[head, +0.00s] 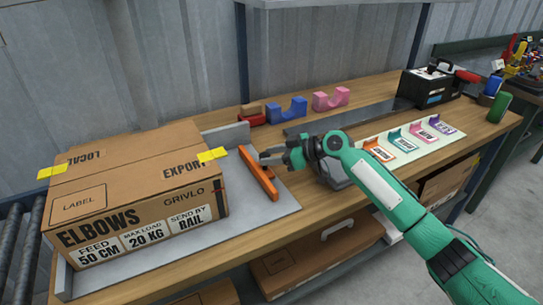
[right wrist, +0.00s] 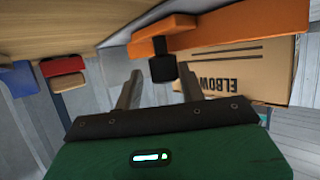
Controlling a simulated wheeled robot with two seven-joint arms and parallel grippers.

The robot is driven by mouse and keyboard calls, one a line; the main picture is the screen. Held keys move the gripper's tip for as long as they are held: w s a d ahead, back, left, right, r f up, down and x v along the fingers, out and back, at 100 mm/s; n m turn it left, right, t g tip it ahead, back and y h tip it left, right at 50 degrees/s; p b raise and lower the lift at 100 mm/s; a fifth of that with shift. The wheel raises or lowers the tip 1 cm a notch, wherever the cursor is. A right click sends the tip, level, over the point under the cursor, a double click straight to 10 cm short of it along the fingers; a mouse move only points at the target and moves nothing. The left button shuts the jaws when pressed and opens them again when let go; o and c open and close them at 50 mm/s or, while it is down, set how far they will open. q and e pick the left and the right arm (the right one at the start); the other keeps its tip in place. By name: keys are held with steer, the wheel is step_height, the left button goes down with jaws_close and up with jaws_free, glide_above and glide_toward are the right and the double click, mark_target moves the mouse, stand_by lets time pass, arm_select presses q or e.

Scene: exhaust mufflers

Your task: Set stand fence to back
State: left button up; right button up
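The stand is a grey plate (head: 278,218) on the bench with a low grey back wall (head: 226,135). An orange fence bar (head: 259,174) lies along the plate, just right of a large carton (head: 135,192). In the right wrist view the orange bar (right wrist: 235,40) carries a black knob (right wrist: 162,62). My right gripper (head: 268,158) is beside the upper part of the bar. In the right wrist view its two grey fingers (right wrist: 158,82) are apart, with the knob between them and gaps showing on both sides. My left gripper is out of view.
A blue cradle (head: 287,110), a pink cradle (head: 331,99) and a red block (head: 251,115) stand behind. Coloured label cards (head: 413,140) and a black toolbox (head: 430,87) are to the right. Bare wood shows at the bench front (head: 312,205).

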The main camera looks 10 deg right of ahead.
steer(key=shift+a, duration=0.1)
steer(key=shift+r, duration=0.2)
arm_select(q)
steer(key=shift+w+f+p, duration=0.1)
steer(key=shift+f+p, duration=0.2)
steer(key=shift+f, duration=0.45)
arm_select(e)
step_height(320, 180, up, 20)
steer(key=shift+f, duration=0.2)
